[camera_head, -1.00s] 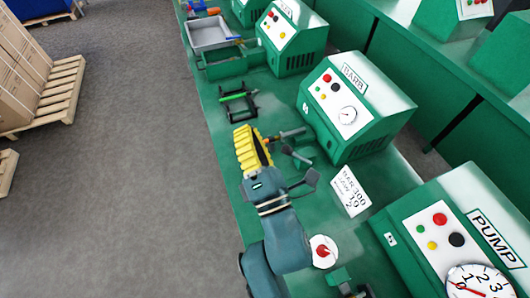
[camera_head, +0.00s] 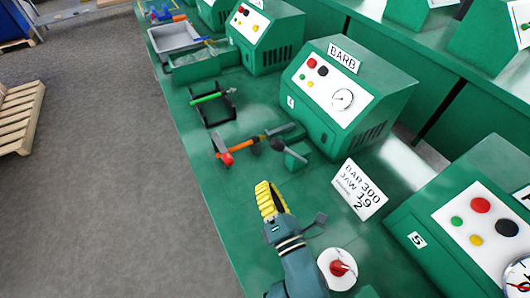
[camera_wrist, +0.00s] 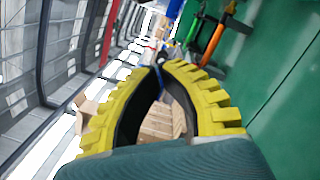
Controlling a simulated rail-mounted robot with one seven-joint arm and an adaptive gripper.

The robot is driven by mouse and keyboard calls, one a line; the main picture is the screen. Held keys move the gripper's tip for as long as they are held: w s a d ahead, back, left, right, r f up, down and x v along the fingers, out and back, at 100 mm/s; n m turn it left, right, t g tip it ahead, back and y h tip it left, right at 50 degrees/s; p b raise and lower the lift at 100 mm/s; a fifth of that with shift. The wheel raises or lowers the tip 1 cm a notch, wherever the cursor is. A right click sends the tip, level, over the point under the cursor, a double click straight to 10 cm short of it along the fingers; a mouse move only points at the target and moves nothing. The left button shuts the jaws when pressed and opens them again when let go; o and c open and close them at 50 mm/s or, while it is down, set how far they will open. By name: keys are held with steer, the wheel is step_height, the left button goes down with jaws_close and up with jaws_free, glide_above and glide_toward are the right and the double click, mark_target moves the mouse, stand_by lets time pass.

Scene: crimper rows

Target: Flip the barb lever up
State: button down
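The green machine labelled BARB (camera_head: 366,85) stands in the upper middle of the head view. On the bench before it lie an orange-handled bar with a red ball end (camera_head: 240,147) and, beside it, a dark lever with a black knob (camera_head: 278,143) near a small green block (camera_head: 297,155). I cannot tell for sure which is the barb lever. My gripper (camera_head: 264,187) has yellow ribbed fingers and is nearer the camera than these, apart from them. In the wrist view my gripper's fingertips (camera_wrist: 162,66) meet with nothing held between them. An orange handle (camera_wrist: 213,42) shows beyond them.
A white sign reading BAR 300 (camera_head: 358,189) stands right of my gripper. A round white disc with a red knob (camera_head: 337,268) sits close to my arm. Another green machine (camera_head: 475,220) is at lower right. A black stand with a green-handled tool (camera_head: 210,98) lies farther back.

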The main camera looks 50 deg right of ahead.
steer(key=f+b+x, duration=0.1)
steer(key=x, duration=0.9)
steer(key=shift+s+d+r, duration=0.5)
steer(key=shift+s+r, duration=0.2)
steer(key=shift+r, duration=0.1)
steer(key=shift+s+d+r, duration=0.55)
steer(key=shift+s+r, duration=0.1)
steer(key=shift+r, duration=0.15)
steer(key=shift+r, duration=0.1)
